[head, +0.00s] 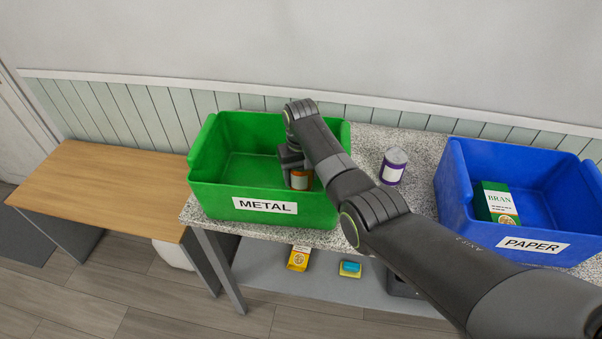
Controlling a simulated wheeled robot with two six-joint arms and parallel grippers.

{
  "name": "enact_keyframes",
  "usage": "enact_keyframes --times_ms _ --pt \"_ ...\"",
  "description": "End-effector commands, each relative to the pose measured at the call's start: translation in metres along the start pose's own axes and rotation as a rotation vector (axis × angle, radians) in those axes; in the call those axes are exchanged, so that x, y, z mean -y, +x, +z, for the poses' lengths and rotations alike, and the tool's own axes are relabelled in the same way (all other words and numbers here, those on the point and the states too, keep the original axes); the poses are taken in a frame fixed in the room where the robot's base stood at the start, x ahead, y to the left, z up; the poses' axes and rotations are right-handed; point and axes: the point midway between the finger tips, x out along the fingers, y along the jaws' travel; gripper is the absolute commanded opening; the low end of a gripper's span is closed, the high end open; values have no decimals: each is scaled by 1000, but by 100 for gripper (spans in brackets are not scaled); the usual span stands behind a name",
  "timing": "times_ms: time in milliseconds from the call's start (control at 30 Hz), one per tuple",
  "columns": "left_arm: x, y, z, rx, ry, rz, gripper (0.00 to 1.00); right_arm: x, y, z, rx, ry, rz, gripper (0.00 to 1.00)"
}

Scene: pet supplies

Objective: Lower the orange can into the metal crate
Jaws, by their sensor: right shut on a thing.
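The green metal crate (217,198) stands on the speckled counter, with a METAL label on its front. The orange can (301,180) is inside the crate's opening, near its right front part. My right gripper (298,172) is shut on the can from above. The can looks upright; its lower part is hidden behind the crate's front wall, so I cannot tell whether it touches the floor. My right arm covers the crate's right side. My left gripper is not in view.
A purple can with a grey top (393,167) stands on the counter between the crates. A blue PAPER crate (456,200) at right holds a green BRAN box (497,203). A wooden table (110,185) is at left. A yellow item (298,258) and a blue-yellow item (350,268) lie on the lower shelf.

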Motion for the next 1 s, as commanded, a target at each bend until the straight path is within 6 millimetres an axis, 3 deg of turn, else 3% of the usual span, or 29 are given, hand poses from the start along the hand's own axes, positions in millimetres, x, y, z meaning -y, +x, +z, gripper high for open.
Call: enact_keyframes --times_ms 1000 --pt "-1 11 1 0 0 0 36 0 16 0 1 0 0 36"
